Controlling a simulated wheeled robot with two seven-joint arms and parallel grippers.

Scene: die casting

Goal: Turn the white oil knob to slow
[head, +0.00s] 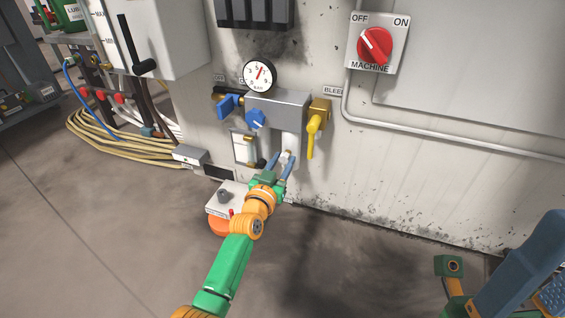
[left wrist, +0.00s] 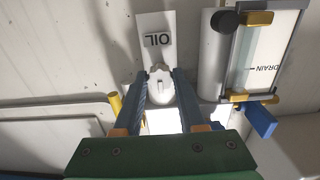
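The white oil knob (left wrist: 161,88) is a small pale knob below a block marked OIL (left wrist: 158,40), which reads upside down in the left wrist view. My left gripper (left wrist: 161,74) is open, with one blue finger on each side of the knob. A narrow gap seems to show beside the knob; I cannot tell whether either finger touches it. In the head view my left gripper (head: 281,160) reaches the lower end of the grey unit's pale cylinder (head: 291,142), and the fingers partly hide the knob.
A yellow bleed handle (head: 314,125) hangs close right of the gripper. Blue handles (head: 229,106) and a gauge (head: 260,75) sit above. A red machine switch (head: 375,46) is at upper right. A grey-topped box (head: 224,197) stands beside my left arm.

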